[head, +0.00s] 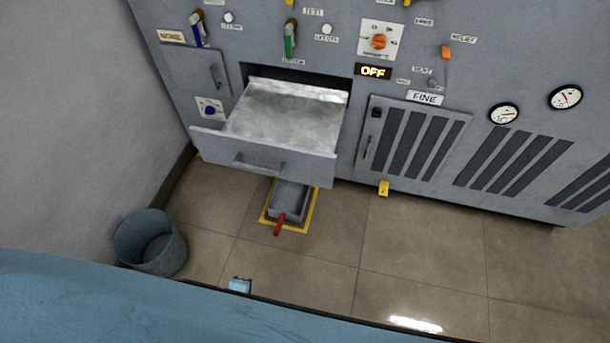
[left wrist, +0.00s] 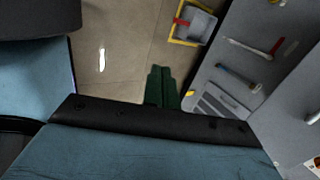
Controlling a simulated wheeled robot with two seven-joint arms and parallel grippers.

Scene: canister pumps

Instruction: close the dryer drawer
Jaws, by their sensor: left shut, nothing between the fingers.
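The dryer drawer (head: 300,162) is pulled well out of the grey machine in the head view, with its grey inside exposed. A bar handle (head: 258,167) is on its front. The dark slot (head: 297,74) shows behind it. My left gripper (left wrist: 160,72) shows in the left wrist view as two dark green fingers, shut together with nothing between them, over the floor and apart from the machine face. It is not visible in the head view. The drawer cannot be made out surely in the left wrist view. My right gripper is in neither view.
A grey tray with a red handle (head: 280,225) sits on the floor in a yellow outline below the drawer. It also shows in the left wrist view (left wrist: 198,22). A bucket (head: 151,242) stands at left. A louvered FINE door (head: 412,139) is right of the drawer.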

